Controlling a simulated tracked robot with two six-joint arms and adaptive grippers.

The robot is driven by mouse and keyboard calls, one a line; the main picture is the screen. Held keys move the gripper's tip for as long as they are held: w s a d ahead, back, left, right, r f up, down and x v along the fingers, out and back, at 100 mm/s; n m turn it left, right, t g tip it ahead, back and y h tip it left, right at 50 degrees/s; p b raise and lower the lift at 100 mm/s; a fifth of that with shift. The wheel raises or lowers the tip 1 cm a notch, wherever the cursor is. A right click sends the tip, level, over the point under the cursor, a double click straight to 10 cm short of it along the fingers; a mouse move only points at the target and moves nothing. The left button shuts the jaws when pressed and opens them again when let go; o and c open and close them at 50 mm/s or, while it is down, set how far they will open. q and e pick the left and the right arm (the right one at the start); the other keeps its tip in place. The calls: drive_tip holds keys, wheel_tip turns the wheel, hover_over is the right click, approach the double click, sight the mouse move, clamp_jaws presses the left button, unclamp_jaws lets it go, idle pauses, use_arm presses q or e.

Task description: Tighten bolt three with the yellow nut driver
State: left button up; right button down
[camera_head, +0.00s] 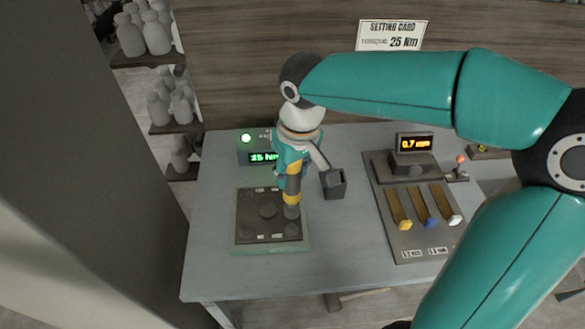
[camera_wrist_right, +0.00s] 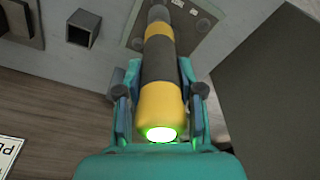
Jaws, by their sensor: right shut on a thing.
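The yellow nut driver (camera_head: 292,197), banded yellow and dark grey, stands nearly upright in my right gripper (camera_head: 290,170). In the right wrist view, the driver (camera_wrist_right: 162,98) lies between both fingers of the gripper (camera_wrist_right: 159,80), and its near end glows green. Its grey tip is over the right side of the dark bolt plate (camera_head: 249,215), which also shows in the right wrist view (camera_wrist_right: 195,40). I cannot tell whether the tip touches a bolt. The plate has several bolts and small white labels, too small to read. My left gripper is not in view.
A setting card (camera_head: 391,36) reads 25 Nm, as does a display (camera_head: 263,158) beside a lit green lamp (camera_head: 246,138). An open square holder (camera_head: 334,184) stands right of the driver. A panel (camera_head: 408,242) carries yellow, blue and white-tipped pieces and a 0.7 mm readout (camera_head: 415,143).

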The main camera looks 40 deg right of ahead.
sight(292, 198)
idle(0.4)
drive_tip(key=shift+f+b, duration=2.5)
drive_tip(key=shift+f, duration=0.35)
drive_tip(key=shift+f+b, duration=0.65)
drive_tip(key=shift+s+f+b, duration=0.1)
drive_tip(key=shift+f+b, duration=0.3)
drive_tip(key=shift+b, duration=0.05)
idle(1.2)
drive_tip(key=shift+s+a+f, duration=0.1)
idle(2.3)
